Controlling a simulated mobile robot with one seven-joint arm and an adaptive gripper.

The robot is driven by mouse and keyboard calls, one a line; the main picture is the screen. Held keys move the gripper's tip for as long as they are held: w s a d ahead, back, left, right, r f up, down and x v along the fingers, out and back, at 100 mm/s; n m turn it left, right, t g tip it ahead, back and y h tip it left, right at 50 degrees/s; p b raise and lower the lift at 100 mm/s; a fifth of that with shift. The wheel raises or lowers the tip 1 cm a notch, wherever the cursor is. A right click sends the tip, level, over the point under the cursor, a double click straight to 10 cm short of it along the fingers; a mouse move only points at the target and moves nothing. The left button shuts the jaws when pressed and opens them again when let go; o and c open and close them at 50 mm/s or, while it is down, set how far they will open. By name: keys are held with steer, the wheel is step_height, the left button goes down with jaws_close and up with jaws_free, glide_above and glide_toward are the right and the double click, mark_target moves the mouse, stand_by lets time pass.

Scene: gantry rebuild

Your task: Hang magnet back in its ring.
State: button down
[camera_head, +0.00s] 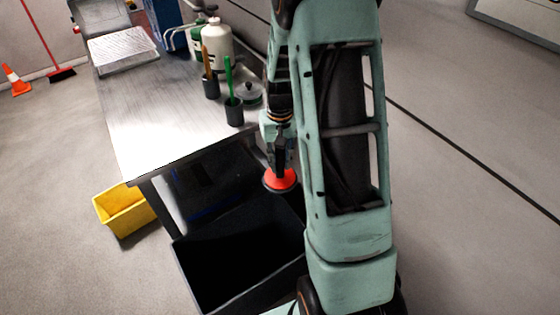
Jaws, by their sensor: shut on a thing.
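My gripper (279,165) points down at the middle of the picture, to the right of the table's front corner. It is shut on the magnet (280,181), a round red disc with a dark lower edge, and holds it above the far right part of a black bin. My arm hides much of the view to the right of the gripper. I cannot make out a ring for the magnet in this view.
The metal table (160,120) carries two dark cups with brushes (234,108), a lidded pot (249,92) and a white jug (217,40). The black bin (195,268) and a yellow bin (124,208) stand on the floor. Open floor lies at the left.

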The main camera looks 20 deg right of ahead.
steer(key=c, duration=1.7)
jaws_free()
steer(key=shift+o, duration=0.2)
